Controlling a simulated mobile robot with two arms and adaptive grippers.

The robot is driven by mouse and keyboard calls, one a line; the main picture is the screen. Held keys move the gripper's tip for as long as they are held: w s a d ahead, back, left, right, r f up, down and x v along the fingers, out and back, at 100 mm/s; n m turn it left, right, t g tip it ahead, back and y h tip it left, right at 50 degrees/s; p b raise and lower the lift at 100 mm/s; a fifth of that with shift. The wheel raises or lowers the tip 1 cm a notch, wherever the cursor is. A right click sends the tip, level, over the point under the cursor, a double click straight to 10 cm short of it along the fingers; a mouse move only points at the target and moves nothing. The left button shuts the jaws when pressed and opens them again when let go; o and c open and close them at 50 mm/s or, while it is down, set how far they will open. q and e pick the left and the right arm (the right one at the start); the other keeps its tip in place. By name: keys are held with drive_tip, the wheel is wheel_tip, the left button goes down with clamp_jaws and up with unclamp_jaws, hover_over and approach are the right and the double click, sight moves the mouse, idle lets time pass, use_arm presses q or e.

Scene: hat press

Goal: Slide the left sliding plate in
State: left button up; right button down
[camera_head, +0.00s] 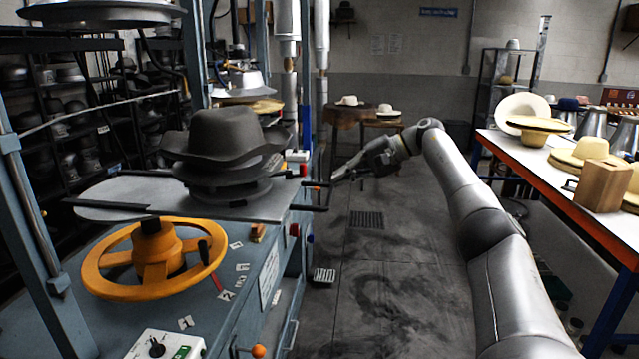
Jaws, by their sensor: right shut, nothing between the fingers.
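The flat grey sliding plate (100,192) lies across the blue hat press on the left and juts toward the aisle. A stack of dark hats (225,150) sits on it. A black handle bar (312,208) shows at the plate's aisle-side end. My right gripper (336,179) reaches in from the right and is shut and empty. In the picture its tips lie just above and right of the handle. I cannot tell whether they touch it. My left gripper is not in view.
A yellow handwheel (152,259) and a control box (166,346) are on the press in front. A foot pedal (324,276) is on the floor. A table (560,192) with hats stands at the right. The aisle floor between is mostly clear.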

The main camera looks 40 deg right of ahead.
sight(321, 184)
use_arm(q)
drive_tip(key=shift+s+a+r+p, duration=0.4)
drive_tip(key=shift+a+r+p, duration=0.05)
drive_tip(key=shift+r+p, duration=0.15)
use_arm(e)
drive_tip(key=a+x, duration=0.1)
drive_tip(key=x, duration=0.8)
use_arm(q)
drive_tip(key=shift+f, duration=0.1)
use_arm(e)
drive_tip(key=shift+s+a, duration=0.1)
